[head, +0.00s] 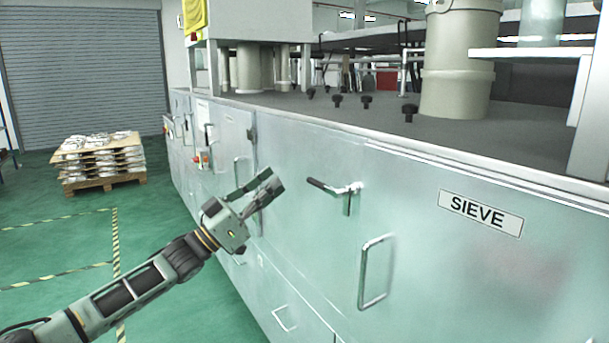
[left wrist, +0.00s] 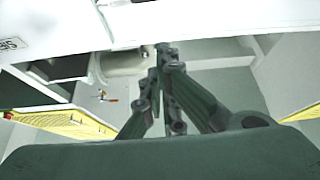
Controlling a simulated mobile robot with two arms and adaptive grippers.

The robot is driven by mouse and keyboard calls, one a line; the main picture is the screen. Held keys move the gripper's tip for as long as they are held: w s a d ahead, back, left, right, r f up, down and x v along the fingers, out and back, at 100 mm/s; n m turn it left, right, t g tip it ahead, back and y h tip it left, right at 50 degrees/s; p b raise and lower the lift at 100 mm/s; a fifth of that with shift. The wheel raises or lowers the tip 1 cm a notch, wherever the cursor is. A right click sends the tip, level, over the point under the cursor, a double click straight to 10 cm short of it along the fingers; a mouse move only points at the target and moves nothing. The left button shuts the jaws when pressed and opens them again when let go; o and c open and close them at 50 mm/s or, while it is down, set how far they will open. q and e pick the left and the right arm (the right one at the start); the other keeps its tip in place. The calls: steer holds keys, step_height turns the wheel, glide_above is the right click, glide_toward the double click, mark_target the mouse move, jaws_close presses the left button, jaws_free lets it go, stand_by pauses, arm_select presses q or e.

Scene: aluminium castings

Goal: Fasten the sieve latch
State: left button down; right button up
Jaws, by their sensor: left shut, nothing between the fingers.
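The sieve latch (head: 345,189) is a small metal lever with a black grip on the grey cabinet front in the head view. Its grip points left and slightly up, and a short metal part hangs below it. The white SIEVE label (head: 480,213) is to its right. My left gripper (head: 272,186) is left of the latch, apart from it, with its fingers pointing up and right. It is shut and empty; its fingers also show together in the left wrist view (left wrist: 167,58). I cannot make out the latch in the left wrist view. My right gripper is not in view.
A D-shaped metal handle (head: 376,272) stands out from the panel below the latch. The cabinet's worktop (head: 390,125) carries several black knobs and a pale cylinder (head: 458,60). A pallet of castings (head: 98,160) stands at the back left. The green floor at left is open.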

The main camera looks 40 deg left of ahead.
mark_target(331, 194)
arm_select(q)
steer(key=p+x, duration=0.5)
steer(key=x, duration=0.6)
steer(key=shift+f+p, duration=0.4)
steer(key=shift+f, duration=1.9)
